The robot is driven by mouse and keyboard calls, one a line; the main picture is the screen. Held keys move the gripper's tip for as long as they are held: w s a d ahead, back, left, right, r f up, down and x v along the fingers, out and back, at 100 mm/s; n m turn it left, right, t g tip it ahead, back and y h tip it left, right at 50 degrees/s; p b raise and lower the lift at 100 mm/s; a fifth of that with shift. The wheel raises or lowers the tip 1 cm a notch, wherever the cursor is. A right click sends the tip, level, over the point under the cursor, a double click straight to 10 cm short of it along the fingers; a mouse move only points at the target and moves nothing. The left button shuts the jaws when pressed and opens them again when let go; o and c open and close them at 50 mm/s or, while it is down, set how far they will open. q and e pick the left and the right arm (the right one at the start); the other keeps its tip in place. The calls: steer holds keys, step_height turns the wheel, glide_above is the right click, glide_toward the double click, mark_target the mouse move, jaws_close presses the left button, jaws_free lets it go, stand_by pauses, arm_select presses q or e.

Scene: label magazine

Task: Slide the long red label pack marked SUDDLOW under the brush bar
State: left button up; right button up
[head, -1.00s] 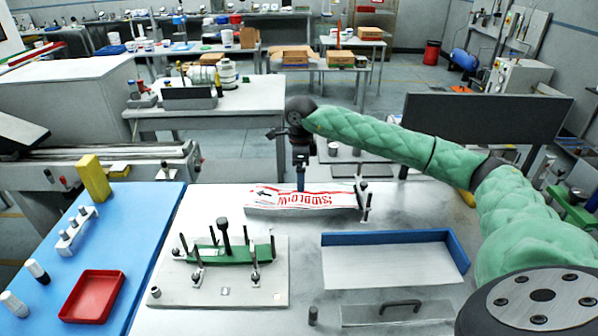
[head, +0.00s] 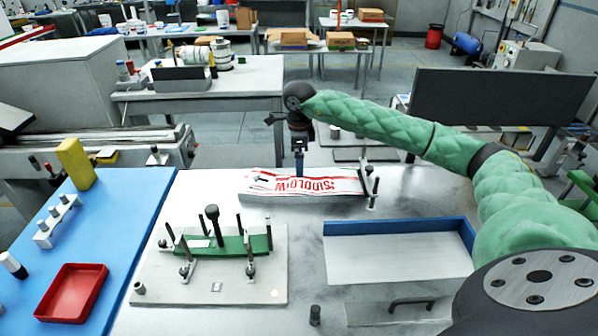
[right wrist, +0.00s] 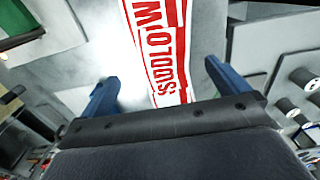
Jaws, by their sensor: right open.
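The long white pack with red print (head: 300,183) lies across the table beyond the fixture plate; its lettering is upside down in the head view. It also shows in the right wrist view (right wrist: 160,50). Contact cannot be told. A green bar (head: 228,246) with black posts sits on the grey plate; I cannot tell whether it is the brush bar. My left gripper is not in view.
Posts (head: 371,190) stand at the pack's right end. A blue-walled tray (head: 398,228) stands at front right, with a black handle (head: 411,302) nearer. A red tray (head: 73,292) and a yellow block (head: 76,163) are on the blue mat at left.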

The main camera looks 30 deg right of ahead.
mark_target(327, 186)
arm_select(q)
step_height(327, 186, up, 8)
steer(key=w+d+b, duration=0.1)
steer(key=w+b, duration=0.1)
arm_select(e)
step_height(327, 186, down, 4)
steer(key=shift+r, duration=0.25)
steer(key=shift+f, duration=0.3)
arm_select(q)
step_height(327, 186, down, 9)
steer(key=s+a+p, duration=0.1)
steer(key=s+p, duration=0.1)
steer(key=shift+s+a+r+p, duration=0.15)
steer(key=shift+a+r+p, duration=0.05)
steer(key=shift+p, duration=0.15)
arm_select(e)
steer(key=shift+f, duration=3.5)
steer(key=shift+c, duration=0.2)
steer(key=c, duration=1.3)
steer(key=shift+s, duration=0.1)
arm_select(q)
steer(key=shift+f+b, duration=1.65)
steer(key=shift+b, duration=0.1)
arm_select(e)
steer(key=shift+s+d, duration=0.8)
steer(key=shift+d, duration=0.5)
steer(key=shift+s+d, duration=0.75)
steer(key=shift+d, duration=0.5)
steer(key=shift+s+d, duration=0.8)
steer(key=shift+d, duration=0.5)
